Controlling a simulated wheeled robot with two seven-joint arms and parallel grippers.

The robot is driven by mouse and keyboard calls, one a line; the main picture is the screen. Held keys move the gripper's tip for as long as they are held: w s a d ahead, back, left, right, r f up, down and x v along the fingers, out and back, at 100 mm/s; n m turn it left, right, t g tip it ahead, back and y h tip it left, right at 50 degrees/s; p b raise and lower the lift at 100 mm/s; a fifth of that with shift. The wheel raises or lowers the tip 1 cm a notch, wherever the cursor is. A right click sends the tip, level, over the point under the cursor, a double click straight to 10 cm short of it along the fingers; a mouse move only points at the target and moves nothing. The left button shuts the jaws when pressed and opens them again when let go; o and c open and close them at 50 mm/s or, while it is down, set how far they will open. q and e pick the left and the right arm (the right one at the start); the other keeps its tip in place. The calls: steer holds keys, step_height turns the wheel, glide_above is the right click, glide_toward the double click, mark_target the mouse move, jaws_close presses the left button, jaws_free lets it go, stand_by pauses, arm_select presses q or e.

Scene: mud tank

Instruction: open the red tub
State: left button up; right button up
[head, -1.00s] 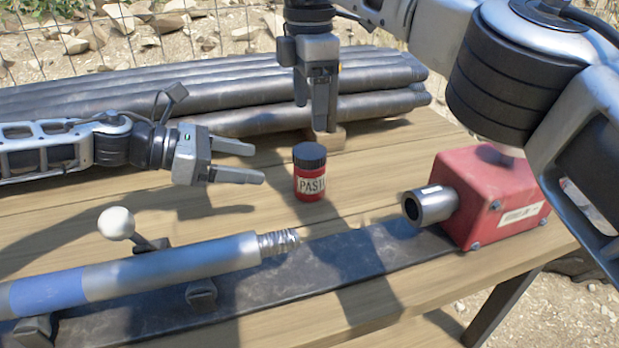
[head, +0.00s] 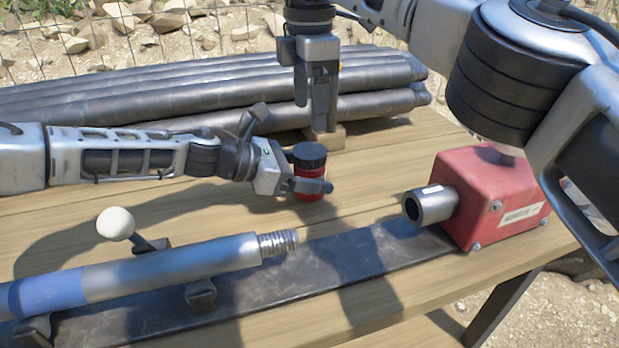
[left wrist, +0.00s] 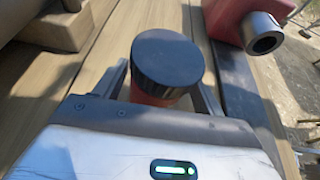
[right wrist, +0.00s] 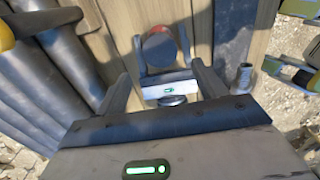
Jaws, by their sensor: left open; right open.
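The red tub (head: 309,165) with its black lid (head: 309,153) stands upright on the wooden table, lid on. My left gripper (head: 312,186) is open, with its fingers on either side of the tub's red body. The left wrist view shows the lid (left wrist: 167,57) between the two fingers, with a little red below it; contact is unclear. My right gripper (head: 317,98) is open and empty, pointing down above and behind the tub.
A stack of dark pipes (head: 200,95) lies along the back of the table. A red box with a metal spout (head: 490,200) stands at the right. A metal rod (head: 170,268) and a white-knobbed lever (head: 116,223) are at the front left, over a dark rail (head: 340,262).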

mark_target(310, 151)
arm_select(q)
steer(key=shift+c, duration=0.3)
jaws_close()
arm_select(e)
steer(key=shift+s, duration=0.1)
steer(key=shift+f, duration=0.2)
step_height(310, 151, down, 8)
steer(key=shift+r, duration=0.15)
